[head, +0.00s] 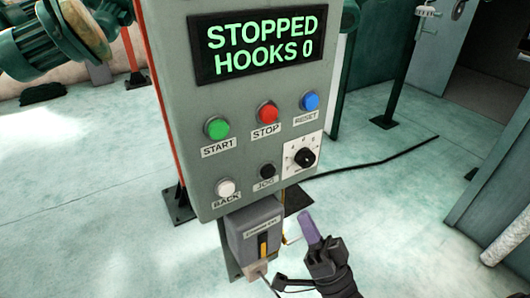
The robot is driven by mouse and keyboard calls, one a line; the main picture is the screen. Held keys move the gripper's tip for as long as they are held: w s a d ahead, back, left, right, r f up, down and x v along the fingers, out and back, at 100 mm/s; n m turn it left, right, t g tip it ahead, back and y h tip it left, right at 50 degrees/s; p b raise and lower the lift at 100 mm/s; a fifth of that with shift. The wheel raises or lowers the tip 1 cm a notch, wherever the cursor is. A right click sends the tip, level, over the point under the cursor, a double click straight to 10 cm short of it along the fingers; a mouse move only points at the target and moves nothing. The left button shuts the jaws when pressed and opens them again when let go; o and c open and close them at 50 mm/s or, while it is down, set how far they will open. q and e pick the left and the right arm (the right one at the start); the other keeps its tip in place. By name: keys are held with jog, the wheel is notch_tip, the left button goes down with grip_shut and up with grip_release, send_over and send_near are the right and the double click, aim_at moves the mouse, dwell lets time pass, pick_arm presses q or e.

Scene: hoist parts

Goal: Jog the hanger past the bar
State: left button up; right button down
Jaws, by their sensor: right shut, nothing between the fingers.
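A grey control panel (235,100) fills the middle of the head view. Its display (262,45) reads "STOPPED" and "HOOKS 0" in green letters. The black JOG button (267,171) sits low on the panel, between the white BACK button (228,188) and a black rotary knob (303,157) on a white plate. My right gripper (310,227) is shut and empty, pointing up, below and right of the JOG button and apart from it. My left gripper is out of view. I cannot make out a hanger or a bar in this view.
Green START (217,128), red STOP (267,112) and blue RESET (311,101) buttons sit above JOG. A grey box (255,232) with a yellow lever hangs below the panel. A green motor (45,45) stands upper left. A dark cable (385,160) crosses the pale floor.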

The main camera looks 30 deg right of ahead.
aim_at(268, 172)
jog(key=w+b, duration=0.4)
jog(key=w, duration=0.4)
jog(key=shift+w+a+r, duration=0.3)
jog(key=shift+w+r, duration=0.05)
jog(key=shift+r, duration=0.1)
dwell(0.4)
dwell(1.6)
jog(key=shift+w, duration=0.4)
